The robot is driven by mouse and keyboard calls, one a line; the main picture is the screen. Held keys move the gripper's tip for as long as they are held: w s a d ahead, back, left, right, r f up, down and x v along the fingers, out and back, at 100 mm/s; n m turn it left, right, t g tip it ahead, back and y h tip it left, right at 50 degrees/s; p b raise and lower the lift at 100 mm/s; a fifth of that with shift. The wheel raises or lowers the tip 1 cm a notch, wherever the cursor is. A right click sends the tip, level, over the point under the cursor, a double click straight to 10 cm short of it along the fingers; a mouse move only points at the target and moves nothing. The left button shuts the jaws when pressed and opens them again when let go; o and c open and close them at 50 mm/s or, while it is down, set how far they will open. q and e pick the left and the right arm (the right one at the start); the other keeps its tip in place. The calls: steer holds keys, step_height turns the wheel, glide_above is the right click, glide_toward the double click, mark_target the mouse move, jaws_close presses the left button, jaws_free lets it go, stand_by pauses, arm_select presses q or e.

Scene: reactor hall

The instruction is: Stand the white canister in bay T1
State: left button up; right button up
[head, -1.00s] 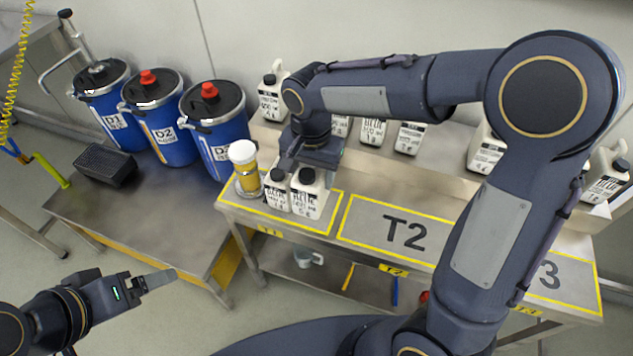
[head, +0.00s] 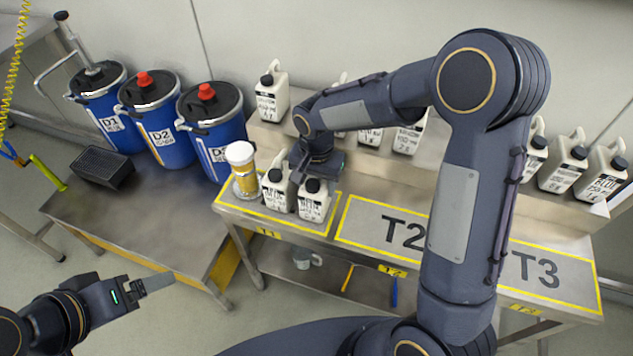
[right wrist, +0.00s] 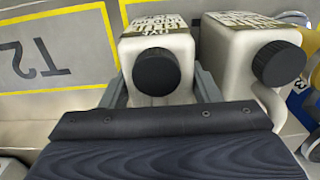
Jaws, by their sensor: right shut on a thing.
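Two white canisters with black caps stand side by side in bay T1 (head: 322,229), the yellow-outlined area at the bench's left end. My right gripper (head: 313,181) is shut on the right-hand canister (head: 314,207), near the bay's right border. In the right wrist view my fingers lie on both sides of this canister (right wrist: 158,48). The other canister (head: 275,192) is close beside it, and also shows in the right wrist view (right wrist: 245,50). Whether the held canister's base touches the bench is unclear. My left gripper (head: 158,282) hangs over the floor at lower left, its jaw gap unclear.
A white-lidded yellow jar (head: 244,172) stands at the left of bay T1. Bays T2 (head: 375,215) and T3 (head: 560,262) look clear where visible. Several white canisters (head: 564,165) line the raised shelf behind. Blue drums (head: 212,130) stand at left.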

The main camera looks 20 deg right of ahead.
steer(key=shift+f, duration=0.15)
steer(key=o, duration=1.3)
steer(key=shift+r, duration=0.4)
step_height(320, 180, up, 12)
steer(key=shift+f+p, duration=0.15)
steer(key=shift+p, duration=0.4)
steer(key=s+d+r+n+t+y, duration=0.1)
steer(key=s+d+r, duration=0.1)
steer(key=s+d, duration=0.3)
steer(key=s+d+r+n+t+y, duration=0.1)
steer(key=s+d+r+y, duration=0.1)
steer(key=s, duration=0.5)
steer(key=s+n+t, duration=0.1)
steer(key=s, duration=0.2)
steer(key=s+f+n+t, duration=0.1)
steer(key=s, duration=0.2)
steer(key=s+n+t, duration=0.1)
steer(key=s, duration=0.3)
steer(key=shift+s+d+f+t+y, duration=0.1)
steer(key=shift+d+f+t+y, duration=0.1)
steer(key=shift+f+t+y, duration=0.15)
